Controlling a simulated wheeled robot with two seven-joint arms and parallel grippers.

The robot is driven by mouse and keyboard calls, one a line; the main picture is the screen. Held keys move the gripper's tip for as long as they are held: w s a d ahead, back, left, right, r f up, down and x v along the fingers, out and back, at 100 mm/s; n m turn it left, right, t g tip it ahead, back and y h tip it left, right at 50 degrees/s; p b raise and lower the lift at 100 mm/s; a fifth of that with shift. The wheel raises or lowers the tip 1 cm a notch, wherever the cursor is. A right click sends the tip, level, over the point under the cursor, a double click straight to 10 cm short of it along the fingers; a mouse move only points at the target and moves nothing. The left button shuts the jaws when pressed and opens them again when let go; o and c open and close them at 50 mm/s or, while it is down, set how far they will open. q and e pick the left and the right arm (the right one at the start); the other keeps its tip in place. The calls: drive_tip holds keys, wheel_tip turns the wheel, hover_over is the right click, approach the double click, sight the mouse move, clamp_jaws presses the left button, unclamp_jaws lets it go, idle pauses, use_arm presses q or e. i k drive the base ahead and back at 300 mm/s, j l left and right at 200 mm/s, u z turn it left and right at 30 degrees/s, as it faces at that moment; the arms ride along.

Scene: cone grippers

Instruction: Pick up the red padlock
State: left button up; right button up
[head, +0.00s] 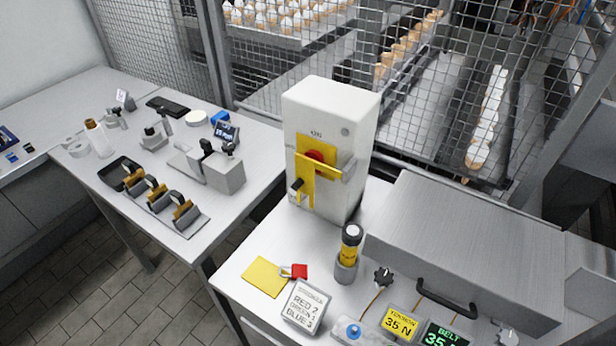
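The red padlock (299,271) lies on the light grey bench top. Its shackle points left and rests at the edge of a flat yellow card (266,277); I cannot tell whether the shackle passes through the card. Just in front of the padlock stands a tilted white sign (306,305) with printed colour words and numbers. Neither of my grippers shows in the head view.
A white switch box (327,150) with a yellow and red handle stands behind the padlock. A black and yellow cylinder (348,254) stands to its right, near a large grey metal housing (470,245). Yellow (400,322) and green displays are at front right. A second table (110,175) holds tools.

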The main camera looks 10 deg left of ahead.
sight(298, 271)
drive_tip(key=j+z, duration=0.3)
drive_tip(key=j, duration=0.15)
drive_tip(key=k+j+z, duration=0.2)
drive_tip(key=j+z, duration=0.15)
drive_tip(key=k+j+z, duration=0.15)
drive_tip(key=j+z, duration=0.15)
drive_tip(key=j, duration=0.15)
drive_tip(key=k+j+z, duration=0.35)
drive_tip(key=i+j, duration=0.05)
drive_tip(key=i, duration=0.05)
